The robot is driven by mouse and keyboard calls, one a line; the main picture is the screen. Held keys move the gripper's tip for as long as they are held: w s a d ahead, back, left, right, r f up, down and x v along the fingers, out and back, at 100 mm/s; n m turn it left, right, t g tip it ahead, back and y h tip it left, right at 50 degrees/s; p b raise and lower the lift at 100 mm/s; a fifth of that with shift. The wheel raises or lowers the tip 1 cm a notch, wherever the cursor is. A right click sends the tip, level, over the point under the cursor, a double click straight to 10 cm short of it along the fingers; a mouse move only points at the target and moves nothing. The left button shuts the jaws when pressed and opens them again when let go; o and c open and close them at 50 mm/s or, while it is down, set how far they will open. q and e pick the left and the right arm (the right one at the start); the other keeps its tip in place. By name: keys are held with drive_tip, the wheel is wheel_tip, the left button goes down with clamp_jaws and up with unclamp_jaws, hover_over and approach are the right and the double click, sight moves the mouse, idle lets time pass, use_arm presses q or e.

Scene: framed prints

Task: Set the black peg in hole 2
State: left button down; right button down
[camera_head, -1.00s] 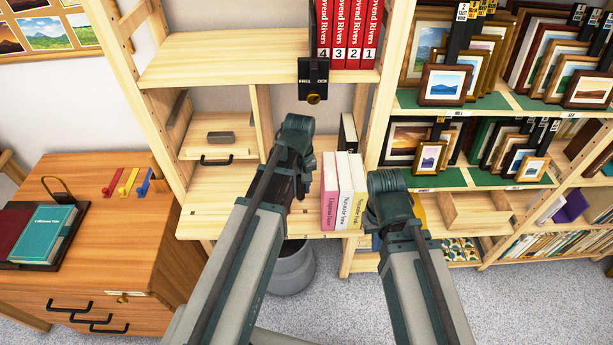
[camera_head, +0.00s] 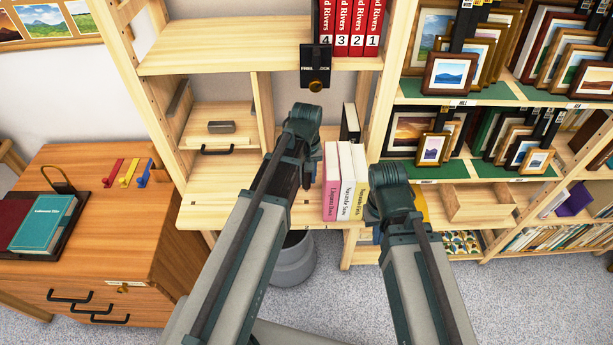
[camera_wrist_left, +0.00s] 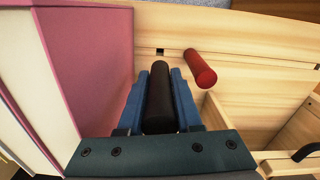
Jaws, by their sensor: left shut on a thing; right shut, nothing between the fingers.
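The black peg (camera_wrist_left: 160,98) is held between the blue fingers of my left gripper (camera_wrist_left: 161,72), pointing away along them, in the left wrist view. A red peg (camera_wrist_left: 202,70) sticks up from the pale wooden board just right of its tip. A small dark slot (camera_wrist_left: 159,51) shows in the board beyond the black peg's tip; no hole number is readable. In the head view my left gripper (camera_head: 307,182) is mostly hidden by its arm, over the board (camera_head: 235,205) left of the books. My right gripper (camera_head: 377,236) is almost wholly hidden behind its arm; it is shut and empty.
A pink book (camera_head: 331,182) and white books (camera_head: 347,182) stand right of my left gripper; the pink one is close beside it in the left wrist view. A shelf divider (camera_head: 264,110) and a drawer (camera_head: 215,135) are to the left. A grey bin (camera_head: 292,262) stands below.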

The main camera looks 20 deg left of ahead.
sight(306, 191)
use_arm(q)
drive_tip(key=shift+f+b, duration=3.65)
drive_tip(key=shift+f, duration=0.15)
drive_tip(key=c, duration=0.5)
unclamp_jaws()
wheel_tip(306, 191, up, 14)
drive_tip(key=p, duration=1.4)
drive_tip(key=shift+f, duration=0.1)
